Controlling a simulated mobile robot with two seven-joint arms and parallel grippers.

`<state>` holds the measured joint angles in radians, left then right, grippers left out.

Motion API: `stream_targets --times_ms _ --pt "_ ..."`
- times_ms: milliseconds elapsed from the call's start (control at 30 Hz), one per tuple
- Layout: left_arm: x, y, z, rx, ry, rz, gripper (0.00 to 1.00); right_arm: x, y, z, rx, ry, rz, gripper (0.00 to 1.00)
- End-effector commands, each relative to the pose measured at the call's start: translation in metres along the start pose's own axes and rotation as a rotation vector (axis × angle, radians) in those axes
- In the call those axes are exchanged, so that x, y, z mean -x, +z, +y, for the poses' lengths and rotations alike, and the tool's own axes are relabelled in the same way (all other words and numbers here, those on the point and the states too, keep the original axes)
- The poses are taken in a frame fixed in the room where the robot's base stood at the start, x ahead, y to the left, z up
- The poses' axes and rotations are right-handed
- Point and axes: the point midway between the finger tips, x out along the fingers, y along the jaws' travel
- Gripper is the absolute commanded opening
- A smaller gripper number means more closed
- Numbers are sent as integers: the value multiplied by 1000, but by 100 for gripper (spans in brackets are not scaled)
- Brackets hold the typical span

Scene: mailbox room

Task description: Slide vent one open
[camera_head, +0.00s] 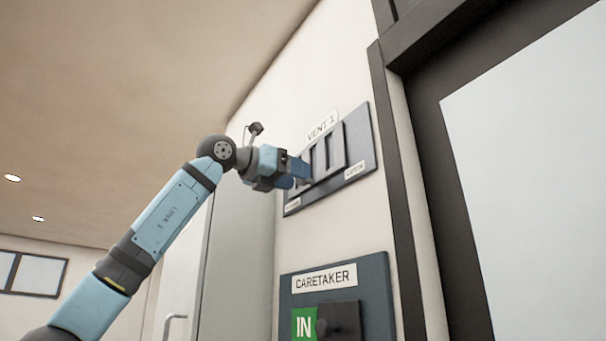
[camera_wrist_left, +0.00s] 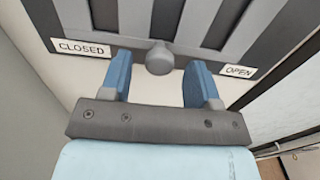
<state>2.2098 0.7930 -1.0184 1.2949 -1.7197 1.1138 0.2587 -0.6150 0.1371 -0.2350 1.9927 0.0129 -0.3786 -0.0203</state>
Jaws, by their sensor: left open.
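The vent one panel (camera_head: 367,137) is a dark blue-grey plate high on the wall, labelled "VENT 1", with a slotted grille. In the left wrist view its grille (camera_wrist_left: 218,25) shows grey and dark bars. A round grey knob (camera_wrist_left: 159,58) sits at the grille's lower edge, between a "CLOSED" label (camera_wrist_left: 82,48) on the left and an "OPEN" label (camera_wrist_left: 238,71) on the right. My left gripper (camera_head: 297,172) is open at the panel, and in the wrist view its blue fingers stand either side of the knob with gaps. My right gripper is not in view.
Below is a "CARETAKER" panel (camera_head: 377,287) with a green "IN" sign and a dark knob. A dark door frame (camera_head: 396,190) stands close on the right. A pale cabinet or door with a handle (camera_head: 172,322) is at left.

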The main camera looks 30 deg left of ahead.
Motion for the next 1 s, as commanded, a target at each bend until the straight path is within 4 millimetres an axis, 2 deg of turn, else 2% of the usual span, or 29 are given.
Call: stream_targets --times_ms 100,200,533,567,800,1000 --pt "-16 1 0 0 -1 0 56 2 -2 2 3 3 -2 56" --pt "-24 1 0 0 0 0 56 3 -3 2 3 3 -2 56" --pt "-28 0 0 0 0 -1 56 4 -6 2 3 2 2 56" --pt "-27 0 0 0 -1 -1 54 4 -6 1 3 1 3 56" --pt "-27 0 0 0 -1 -1 0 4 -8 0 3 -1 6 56" --pt "-27 -1 -8 -1 -3 -1 0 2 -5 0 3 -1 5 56"
